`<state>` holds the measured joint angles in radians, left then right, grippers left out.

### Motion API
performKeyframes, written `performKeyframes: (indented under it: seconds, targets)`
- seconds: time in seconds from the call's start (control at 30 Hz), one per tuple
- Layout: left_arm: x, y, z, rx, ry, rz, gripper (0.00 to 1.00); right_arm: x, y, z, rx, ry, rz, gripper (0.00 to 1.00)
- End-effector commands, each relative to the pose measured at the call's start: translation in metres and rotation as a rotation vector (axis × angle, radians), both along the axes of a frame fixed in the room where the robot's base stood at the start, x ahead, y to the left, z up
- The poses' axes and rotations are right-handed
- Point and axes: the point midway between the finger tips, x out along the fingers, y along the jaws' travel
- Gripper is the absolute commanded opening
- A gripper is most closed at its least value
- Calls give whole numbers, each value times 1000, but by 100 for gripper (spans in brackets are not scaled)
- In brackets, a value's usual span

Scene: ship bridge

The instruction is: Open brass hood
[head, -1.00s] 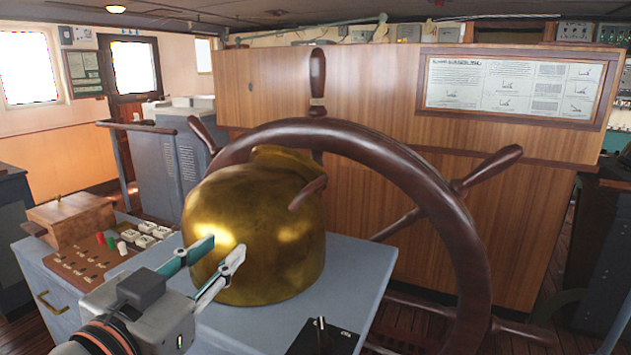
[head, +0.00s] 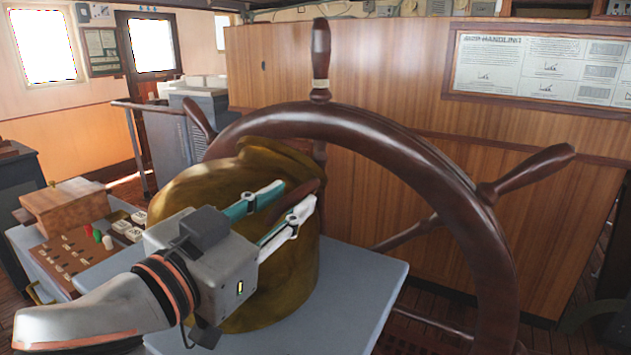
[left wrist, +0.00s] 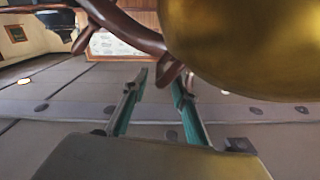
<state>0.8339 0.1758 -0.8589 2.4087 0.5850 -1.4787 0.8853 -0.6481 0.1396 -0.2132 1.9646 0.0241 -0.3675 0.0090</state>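The brass hood (head: 190,190) is a rounded, golden-brown dome on a blue-grey stand, and it appears closed. My left gripper (head: 298,192) is in front of the hood, hiding part of its front face. In the left wrist view its two fingers (left wrist: 160,76) are apart with nothing between them. The hood (left wrist: 260,45) fills the upper right there, apart from the fingers. A dark wooden wheel handle (left wrist: 170,70) shows close to the fingertips; whether it touches them I cannot tell. My right gripper is not in view.
The large wooden steering wheel (head: 455,215) stands close behind and right of the hood. The stand top (head: 365,280) is bare at right. A wooden box (head: 65,203) and a panel of switches (head: 75,255) lie at left. A wooden partition (head: 390,80) is behind.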

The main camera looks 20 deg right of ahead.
Motion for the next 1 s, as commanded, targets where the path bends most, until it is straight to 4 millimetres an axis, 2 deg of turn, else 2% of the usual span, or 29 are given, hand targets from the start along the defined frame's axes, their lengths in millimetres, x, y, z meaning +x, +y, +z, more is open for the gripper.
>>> performKeyframes:
  seconds: [0.4, 0.83, 0.93, 1.0]
  targets:
    - [42, -42, -1, 1, -1, 0, 28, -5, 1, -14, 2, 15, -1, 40]
    - [50, -49, 0, 0, 0, 0, 28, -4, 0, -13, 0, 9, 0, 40]
    - [50, -49, 0, 0, 0, 0, 2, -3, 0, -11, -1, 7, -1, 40]
    - [49, -50, -1, 0, 0, -1, 0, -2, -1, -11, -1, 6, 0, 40]
